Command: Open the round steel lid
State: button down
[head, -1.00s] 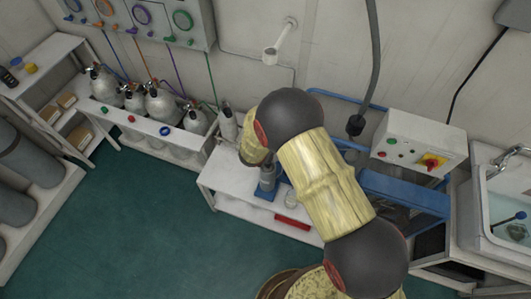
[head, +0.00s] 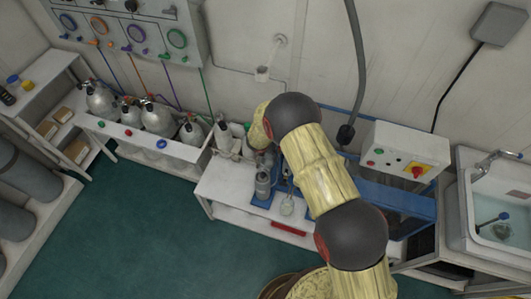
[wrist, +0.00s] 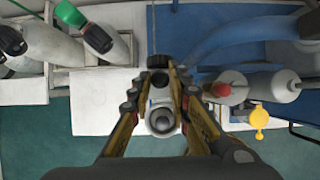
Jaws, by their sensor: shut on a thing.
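In the wrist view, a round steel piece with a dark centre (wrist: 162,121), which looks like the steel lid, sits between the fingers of my gripper (wrist: 160,85). The fingers are closed in on both sides of it. In the head view, a grey steel canister (head: 263,186) stands upright on a blue base at the white bench, just below my gripper (head: 262,155). My arm and wrist partly hide the contact there. I cannot tell whether the lid is seated or raised.
The white bench (head: 226,190) has a lower shelf with a red item (head: 290,230). In the wrist view, a red-capped part (wrist: 221,90) and a yellow handle (wrist: 259,119) are close on the right. Several cylinders stand at left, a sink (head: 490,215) at right.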

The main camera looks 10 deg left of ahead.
jog(key=shift+w+r, duration=0.2)
jog(key=shift+w, duration=1.1)
jog(key=shift+w+r, duration=0.15)
jog(key=c, duration=2.1)
grip_release()
jog(key=shift+o, duration=1.4)
jog(key=shift+d+f, duration=0.15)
jog(key=shift+f, duration=0.15)
jog(key=shift+o, duration=0.8)
jog(key=shift+s+f, duration=0.15)
jog(key=shift+s, duration=0.05)
jog(key=shift+s+r, duration=0.15)
jog(key=shift+r, duration=0.1)
jog(key=v, duration=1.1)
jog(key=shift+r, duration=0.2)
